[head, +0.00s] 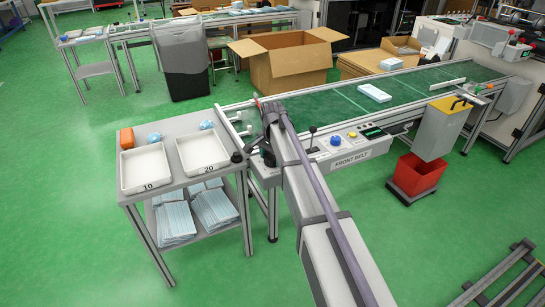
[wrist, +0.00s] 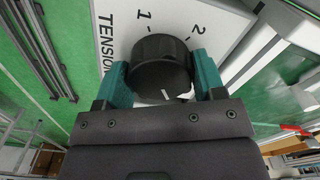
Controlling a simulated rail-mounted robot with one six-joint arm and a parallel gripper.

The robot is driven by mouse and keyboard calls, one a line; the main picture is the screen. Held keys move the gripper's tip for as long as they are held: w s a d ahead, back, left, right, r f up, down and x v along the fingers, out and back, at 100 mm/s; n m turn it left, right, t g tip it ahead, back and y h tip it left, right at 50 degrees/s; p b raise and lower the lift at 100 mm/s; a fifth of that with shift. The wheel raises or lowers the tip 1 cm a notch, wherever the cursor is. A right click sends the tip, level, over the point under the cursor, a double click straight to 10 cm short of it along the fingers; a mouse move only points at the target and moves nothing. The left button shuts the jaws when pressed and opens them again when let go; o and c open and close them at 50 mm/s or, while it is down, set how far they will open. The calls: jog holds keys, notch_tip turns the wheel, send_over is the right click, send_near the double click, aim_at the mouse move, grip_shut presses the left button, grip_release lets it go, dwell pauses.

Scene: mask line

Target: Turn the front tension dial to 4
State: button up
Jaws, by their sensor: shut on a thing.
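The black round tension dial (wrist: 157,65) shows in the wrist view on a white plate (wrist: 215,22) printed "TENSION", with the numbers 1 and 2 visible. My gripper (wrist: 159,68) has its two teal fingers on either side of the dial, closed on it. A short white mark shows on the dial's lower part, toward my gripper's body. The other numbers are hidden by the dial and gripper. In the head view my arm reaches to the near-left end of the front belt (head: 425,85), and I cannot make out the dial there.
A panel labelled "FRONT BELT" (head: 350,159) has a black lever (head: 312,137), a blue button (head: 335,140) and a small display. A side table (head: 180,190) with white trays stands left. A red bin (head: 420,174) stands right. Green floor is open in front.

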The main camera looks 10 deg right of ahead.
aim_at(273, 155)
jog(key=shift+m, duration=0.3)
jog(key=o, duration=0.9)
jog(key=shift+o, duration=0.2)
notch_tip(273, 155, up, 11)
jog(key=p, duration=1.1)
jog(key=shift+f, duration=0.1)
